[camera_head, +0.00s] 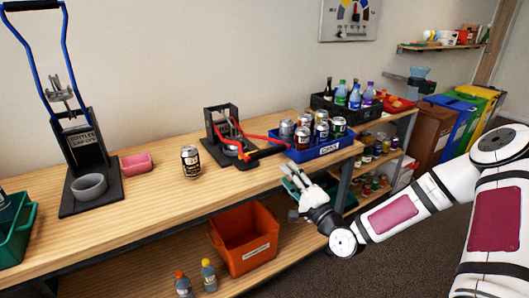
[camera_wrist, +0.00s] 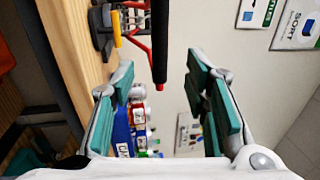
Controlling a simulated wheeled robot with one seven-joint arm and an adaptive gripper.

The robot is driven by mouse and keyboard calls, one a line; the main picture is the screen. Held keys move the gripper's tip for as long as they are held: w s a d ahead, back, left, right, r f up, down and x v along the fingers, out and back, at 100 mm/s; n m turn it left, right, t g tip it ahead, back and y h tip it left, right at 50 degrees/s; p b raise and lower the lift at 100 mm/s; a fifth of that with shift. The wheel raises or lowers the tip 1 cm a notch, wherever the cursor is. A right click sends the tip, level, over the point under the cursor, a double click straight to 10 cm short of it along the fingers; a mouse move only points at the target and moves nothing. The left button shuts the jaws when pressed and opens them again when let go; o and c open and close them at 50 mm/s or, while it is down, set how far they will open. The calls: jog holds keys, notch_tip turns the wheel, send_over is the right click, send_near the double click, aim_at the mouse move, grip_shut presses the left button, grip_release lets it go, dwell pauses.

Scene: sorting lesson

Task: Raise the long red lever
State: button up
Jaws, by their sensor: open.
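The long red lever (camera_head: 262,137) belongs to a black crusher (camera_head: 222,122) on the workbench. It lies low, slanting toward the bench's front edge, with a black grip (camera_head: 268,153). In the wrist view the black grip (camera_wrist: 160,40) points into the space between my fingers, and part of the red lever (camera_wrist: 139,46) shows beside it. My gripper (camera_head: 297,188) is open and empty, in front of the bench edge and below the lever's grip in the head view. In the wrist view my teal finger pads (camera_wrist: 160,85) stand apart on either side of the grip's end. I cannot tell the remaining depth.
A blue crate (camera_head: 318,152) of cans sits right of the crusher. A lone can (camera_head: 190,161) and a blue-handled bottle press (camera_head: 88,165) stand to the left. An orange bin (camera_head: 245,240) is on the lower shelf. The bench's front edge is close to my gripper.

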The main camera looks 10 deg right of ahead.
aim_at(268, 155)
jog(key=x, duration=1.2)
jog(key=shift+w+a+b, duration=0.1)
jog(key=shift+w+b, duration=0.3)
grip_shut()
